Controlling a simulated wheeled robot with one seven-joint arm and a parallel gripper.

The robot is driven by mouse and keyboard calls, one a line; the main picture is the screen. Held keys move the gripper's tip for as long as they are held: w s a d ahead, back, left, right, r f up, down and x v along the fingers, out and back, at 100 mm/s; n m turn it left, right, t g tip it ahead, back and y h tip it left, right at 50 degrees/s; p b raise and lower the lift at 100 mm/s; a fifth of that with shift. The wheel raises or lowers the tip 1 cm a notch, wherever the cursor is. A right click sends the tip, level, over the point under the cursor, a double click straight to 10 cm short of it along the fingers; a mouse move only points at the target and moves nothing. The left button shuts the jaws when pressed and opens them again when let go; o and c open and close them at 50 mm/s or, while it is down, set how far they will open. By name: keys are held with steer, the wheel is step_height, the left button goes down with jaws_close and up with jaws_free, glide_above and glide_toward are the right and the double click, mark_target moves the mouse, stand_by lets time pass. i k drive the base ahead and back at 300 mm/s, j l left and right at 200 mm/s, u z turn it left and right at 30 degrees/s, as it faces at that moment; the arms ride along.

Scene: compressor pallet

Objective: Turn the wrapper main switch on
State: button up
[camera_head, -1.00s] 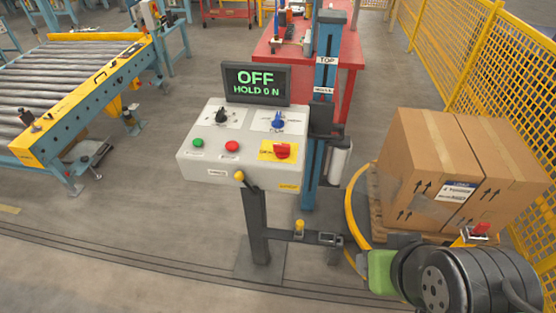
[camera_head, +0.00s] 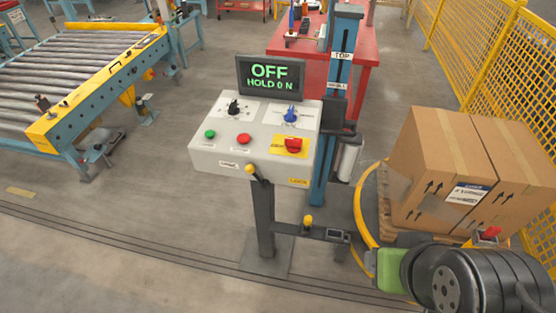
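The wrapper control box (camera_head: 225,165) stands on a dark post in the middle of the view. Its main switch is a red rotary knob on a yellow plate (camera_head: 293,146) at the panel's right front. The display (camera_head: 270,76) above the panel reads "OFF HOLD 0 N". A black knob (camera_head: 233,108), a blue knob (camera_head: 290,114), a green button (camera_head: 210,134) and a red button (camera_head: 244,139) are also on the panel. My arm shows at the lower right, apart from the box. My gripper's fingers are not visible.
Cartons (camera_head: 437,165) stand on a pallet at the right, beside a yellow curved rail (camera_head: 362,215). A blue mast (camera_head: 335,100) rises right behind the panel. A roller conveyor (camera_head: 75,75) is at the left, yellow fencing (camera_head: 487,60) at the right. The floor in front of the box is clear.

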mark_target(294, 145)
steer(key=j+z, duration=0.1)
steer(key=j, duration=0.65)
steer(key=k+j+z, duration=0.1)
steer(key=j, duration=0.6)
steer(key=i+j+u, duration=0.1)
steer(key=i+u, duration=0.4)
steer(key=i, duration=0.15)
